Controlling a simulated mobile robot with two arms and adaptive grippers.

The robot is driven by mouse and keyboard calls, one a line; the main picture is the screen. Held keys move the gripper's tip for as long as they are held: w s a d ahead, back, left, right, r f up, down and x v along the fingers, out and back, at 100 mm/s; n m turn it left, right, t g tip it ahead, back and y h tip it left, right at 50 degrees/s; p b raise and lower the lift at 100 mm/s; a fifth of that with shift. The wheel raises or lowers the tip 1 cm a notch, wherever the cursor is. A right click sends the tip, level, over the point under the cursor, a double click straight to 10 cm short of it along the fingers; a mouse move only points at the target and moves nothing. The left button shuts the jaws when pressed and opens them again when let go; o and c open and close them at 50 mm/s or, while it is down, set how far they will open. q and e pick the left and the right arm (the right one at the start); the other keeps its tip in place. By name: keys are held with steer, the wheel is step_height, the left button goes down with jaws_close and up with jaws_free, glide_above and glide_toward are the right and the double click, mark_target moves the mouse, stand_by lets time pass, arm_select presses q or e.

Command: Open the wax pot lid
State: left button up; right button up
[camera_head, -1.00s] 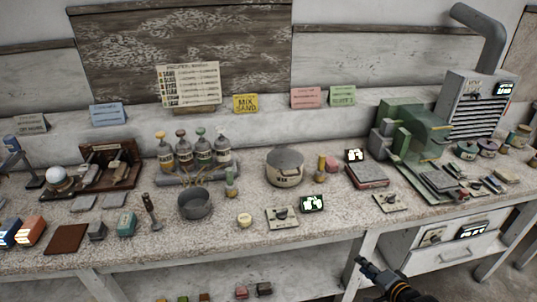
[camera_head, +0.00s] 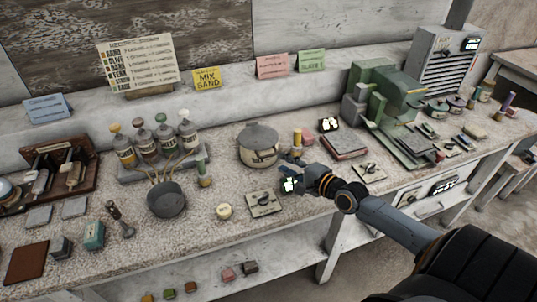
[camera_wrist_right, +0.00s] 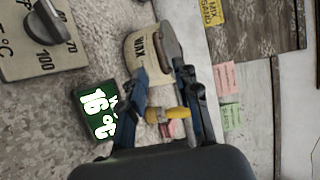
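The wax pot (camera_head: 258,156) is a cream pot on the bench, with its grey lid (camera_head: 258,135) resting on top. In the right wrist view the pot (camera_wrist_right: 144,62) shows sideways with a WAX label, and the lid (camera_wrist_right: 171,45) lies along its right side. My right gripper (camera_head: 286,168) is just to the right and in front of the pot, partly overlapping the small display. In the right wrist view its blue fingers (camera_wrist_right: 161,72) are apart, near the pot and lid, with nothing held. Contact cannot be told. My left gripper is in neither current view.
A green display reading 16 °C (camera_wrist_right: 94,110) and a dial plate (camera_head: 264,203) stand in front of the pot. A yellow-topped bottle (camera_head: 297,138) is at its right. A dark bowl (camera_head: 167,200) and several bottles stand left. A green machine (camera_head: 385,100) is right.

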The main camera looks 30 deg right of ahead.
mark_target(269, 155)
steer(key=x, duration=0.6)
steer(key=shift+w+f, duration=0.1)
steer(key=shift+w, duration=0.2)
steer(key=shift+w+f, duration=0.1)
steer(key=shift+w, duration=0.45)
arm_select(q)
steer(key=shift+w+d, duration=0.15)
steer(key=shift+w, duration=0.65)
arm_select(e)
jaws_close()
steer(key=shift+s+a, duration=0.1)
